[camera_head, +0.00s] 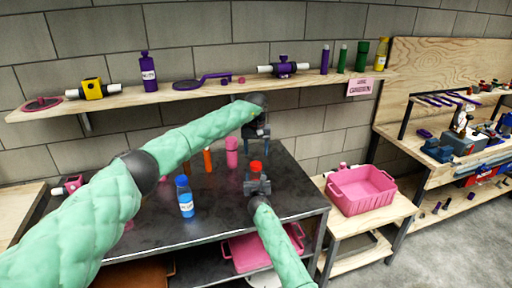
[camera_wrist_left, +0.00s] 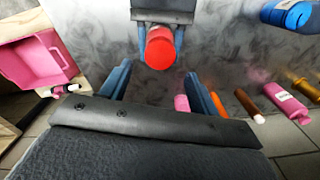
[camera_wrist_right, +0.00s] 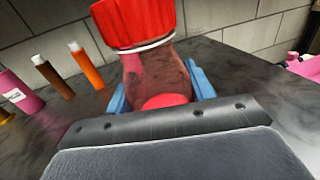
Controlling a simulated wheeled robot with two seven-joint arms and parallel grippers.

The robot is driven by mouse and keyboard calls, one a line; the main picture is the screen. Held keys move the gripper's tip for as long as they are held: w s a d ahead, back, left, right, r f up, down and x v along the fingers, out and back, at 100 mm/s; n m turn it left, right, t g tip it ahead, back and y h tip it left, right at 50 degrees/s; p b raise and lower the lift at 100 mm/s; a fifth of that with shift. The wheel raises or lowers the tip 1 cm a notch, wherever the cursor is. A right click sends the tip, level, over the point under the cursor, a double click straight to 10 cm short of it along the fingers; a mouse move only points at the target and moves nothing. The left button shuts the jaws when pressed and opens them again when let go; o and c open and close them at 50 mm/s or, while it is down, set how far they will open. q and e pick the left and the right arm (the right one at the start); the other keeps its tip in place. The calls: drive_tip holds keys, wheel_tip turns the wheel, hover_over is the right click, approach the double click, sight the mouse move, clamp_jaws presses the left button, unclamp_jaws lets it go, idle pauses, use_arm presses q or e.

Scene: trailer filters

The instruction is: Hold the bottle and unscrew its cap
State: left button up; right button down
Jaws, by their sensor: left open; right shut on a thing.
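A bottle with a red cap (camera_head: 256,166) stands upright above the dark table in my right gripper (camera_head: 257,184). In the right wrist view its ribbed red cap (camera_wrist_right: 135,22) fills the top, and the dark red bottle body (camera_wrist_right: 155,75) is between the blue fingers. My left gripper (camera_head: 258,132) is above the cap, apart from it, pointing down. In the left wrist view my left gripper (camera_wrist_left: 158,85) is open and empty, with the red cap (camera_wrist_left: 160,50) ahead of its fingertips. The bottle body is mostly hidden in the head view.
A blue bottle (camera_head: 185,198) stands on the dark table (camera_head: 225,220) at left. A pink bottle (camera_head: 231,152) and an orange one (camera_head: 207,160) stand behind. A pink crate (camera_head: 362,205) sits on the side bench at right. A wall shelf (camera_head: 210,92) runs behind my left gripper.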

sight(256, 164)
use_arm(q)
wheel_tip(256, 164, down, 6)
drive_tip(key=shift+f, duration=0.25)
drive_tip(key=c, duration=1)
